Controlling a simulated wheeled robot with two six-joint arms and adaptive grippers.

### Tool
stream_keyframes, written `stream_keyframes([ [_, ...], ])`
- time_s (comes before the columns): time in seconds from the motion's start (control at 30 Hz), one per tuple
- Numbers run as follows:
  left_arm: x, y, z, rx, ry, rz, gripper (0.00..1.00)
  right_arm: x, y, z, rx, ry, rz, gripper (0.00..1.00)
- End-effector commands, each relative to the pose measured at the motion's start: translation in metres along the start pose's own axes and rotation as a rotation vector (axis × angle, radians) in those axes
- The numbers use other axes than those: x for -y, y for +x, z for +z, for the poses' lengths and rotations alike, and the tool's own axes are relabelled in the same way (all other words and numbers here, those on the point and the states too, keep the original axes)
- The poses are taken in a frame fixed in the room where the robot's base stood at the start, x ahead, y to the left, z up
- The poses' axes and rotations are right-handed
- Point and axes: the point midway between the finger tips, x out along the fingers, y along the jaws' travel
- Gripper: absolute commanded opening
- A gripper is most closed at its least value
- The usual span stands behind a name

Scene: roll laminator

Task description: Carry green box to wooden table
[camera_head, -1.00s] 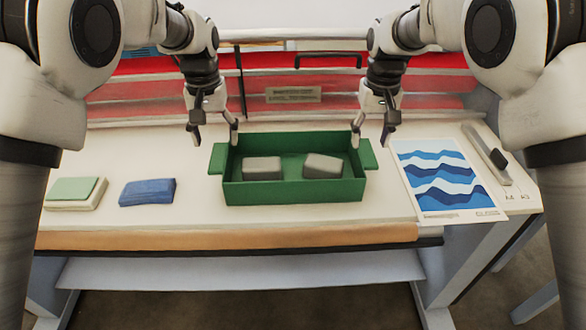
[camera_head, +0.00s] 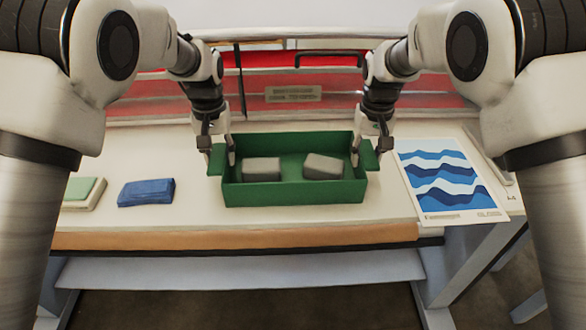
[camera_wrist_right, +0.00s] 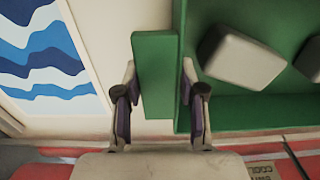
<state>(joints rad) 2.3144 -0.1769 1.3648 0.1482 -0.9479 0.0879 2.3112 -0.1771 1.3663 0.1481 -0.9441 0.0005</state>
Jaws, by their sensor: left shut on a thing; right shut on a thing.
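The green box (camera_head: 295,195) stands upright on the white bench top of the laminator, with two grey blocks (camera_head: 262,168) inside it. My left gripper (camera_head: 221,160) is shut on the box's left handle tab. My right gripper (camera_head: 368,158) is shut on the right handle tab; in the right wrist view the green tab (camera_wrist_right: 155,75) sits between the two fingers (camera_wrist_right: 155,105). A grey block (camera_wrist_right: 243,55) also shows inside the box there. I cannot tell which surface is the wooden table.
A blue cloth-like block (camera_head: 146,192) and a green-topped pad (camera_head: 84,192) lie left of the box. A wave-pattern print (camera_head: 449,187) lies close on the right. The red laminator body (camera_head: 290,72) is behind. The wooden front edge (camera_head: 235,237) is clear.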

Motion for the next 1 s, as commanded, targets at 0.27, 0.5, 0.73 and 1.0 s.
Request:
stream_keyframes([
  [0.27,0.001,-0.011,-0.001,-0.003,0.001,-0.001,0.00,0.000,-0.012,-0.001,-0.005,-0.002,0.001,0.00],
  [0.5,0.001,-0.040,-0.001,-0.003,0.001,-0.002,0.00,-0.001,-0.041,-0.001,-0.005,-0.002,0.001,0.00],
  [0.73,0.001,-0.053,0.000,-0.002,0.001,-0.002,0.00,-0.001,-0.055,-0.001,-0.005,-0.001,0.001,0.00],
  [1.0,0.001,-0.052,0.000,-0.002,0.001,-0.002,0.00,-0.001,-0.053,-0.001,-0.005,-0.001,0.002,0.00],
])
